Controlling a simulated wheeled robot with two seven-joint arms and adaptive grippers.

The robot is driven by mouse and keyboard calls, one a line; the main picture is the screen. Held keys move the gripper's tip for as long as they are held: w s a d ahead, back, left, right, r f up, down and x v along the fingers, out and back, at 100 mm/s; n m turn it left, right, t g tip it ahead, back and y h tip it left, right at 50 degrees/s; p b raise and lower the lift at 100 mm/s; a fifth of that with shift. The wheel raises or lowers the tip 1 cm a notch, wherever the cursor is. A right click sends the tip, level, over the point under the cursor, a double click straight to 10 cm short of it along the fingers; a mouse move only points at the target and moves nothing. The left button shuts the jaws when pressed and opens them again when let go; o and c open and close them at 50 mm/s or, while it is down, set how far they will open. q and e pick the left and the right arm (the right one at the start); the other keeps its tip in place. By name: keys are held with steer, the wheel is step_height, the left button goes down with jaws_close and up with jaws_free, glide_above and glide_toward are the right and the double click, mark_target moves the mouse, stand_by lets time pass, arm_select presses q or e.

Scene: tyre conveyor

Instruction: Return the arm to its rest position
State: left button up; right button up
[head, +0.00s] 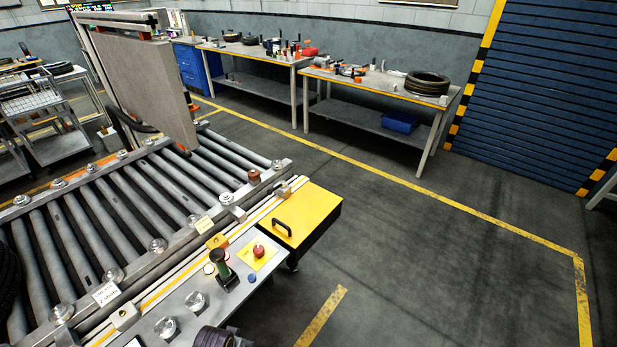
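Neither of my grippers is clearly seen in the head view. A dark ribbed round part (213,337) shows at the bottom edge, but I cannot tell what it is. The roller conveyor (130,200) fills the left side. A black tyre (8,270) is partly cut off at the left edge on the rollers.
A yellow-topped cabinet (300,215) with a black handle adjoins the conveyor. A grey upright panel (145,85) stands over the rollers. Workbenches (385,88) with tools and tyres (427,83) line the back wall. A blue shutter (550,90) is at right. The floor (430,255) at right is clear.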

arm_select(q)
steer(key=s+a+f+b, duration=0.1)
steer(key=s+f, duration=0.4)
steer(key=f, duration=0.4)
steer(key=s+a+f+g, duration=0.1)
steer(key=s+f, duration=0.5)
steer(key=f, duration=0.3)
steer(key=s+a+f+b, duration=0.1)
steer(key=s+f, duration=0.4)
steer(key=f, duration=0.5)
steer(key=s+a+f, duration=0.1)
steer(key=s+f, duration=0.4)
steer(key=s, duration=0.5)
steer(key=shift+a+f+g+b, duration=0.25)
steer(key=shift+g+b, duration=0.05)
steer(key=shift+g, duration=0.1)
